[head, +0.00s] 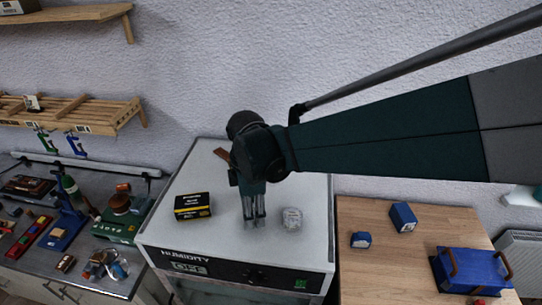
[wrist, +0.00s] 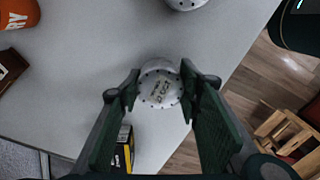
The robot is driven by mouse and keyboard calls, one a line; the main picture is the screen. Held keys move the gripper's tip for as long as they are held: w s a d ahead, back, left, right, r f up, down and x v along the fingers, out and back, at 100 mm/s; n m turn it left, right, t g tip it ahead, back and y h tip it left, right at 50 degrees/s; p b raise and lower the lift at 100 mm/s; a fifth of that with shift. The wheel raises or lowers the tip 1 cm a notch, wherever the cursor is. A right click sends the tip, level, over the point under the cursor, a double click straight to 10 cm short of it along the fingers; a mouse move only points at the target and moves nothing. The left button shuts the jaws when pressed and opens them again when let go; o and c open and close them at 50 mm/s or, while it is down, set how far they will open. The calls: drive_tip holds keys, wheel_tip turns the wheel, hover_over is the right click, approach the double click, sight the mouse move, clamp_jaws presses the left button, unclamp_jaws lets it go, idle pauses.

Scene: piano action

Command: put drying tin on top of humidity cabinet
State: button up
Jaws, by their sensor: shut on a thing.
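The drying tin (wrist: 161,88), round and pale with dark dots around its rim and a printed label, sits between the fingertips of my gripper (wrist: 160,82) in the wrist view. My gripper is shut on it. In the head view my gripper (head: 254,218) points down over the white top of the humidity cabinet (head: 185,238), and its fingers mostly hide the tin. I cannot tell whether the tin touches the cabinet top. A similar whitish tin (head: 292,218) stands on the cabinet to the right; it also shows at the wrist view's top edge (wrist: 186,3).
A black and yellow box (head: 193,206) is on the cabinet, left of my gripper. An orange item (wrist: 14,12) and a dark brown block (wrist: 10,66) lie at the wrist view's left. A wooden table (head: 385,250) with blue boxes is to the right; a cluttered bench is left.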

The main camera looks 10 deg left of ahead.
drive_tip(key=shift+f, duration=1.05)
drive_tip(key=shift+f, duration=0.1)
drive_tip(key=o, duration=0.9)
drive_tip(key=shift+r+b, duration=0.35)
drive_tip(key=shift+r, duration=5.75)
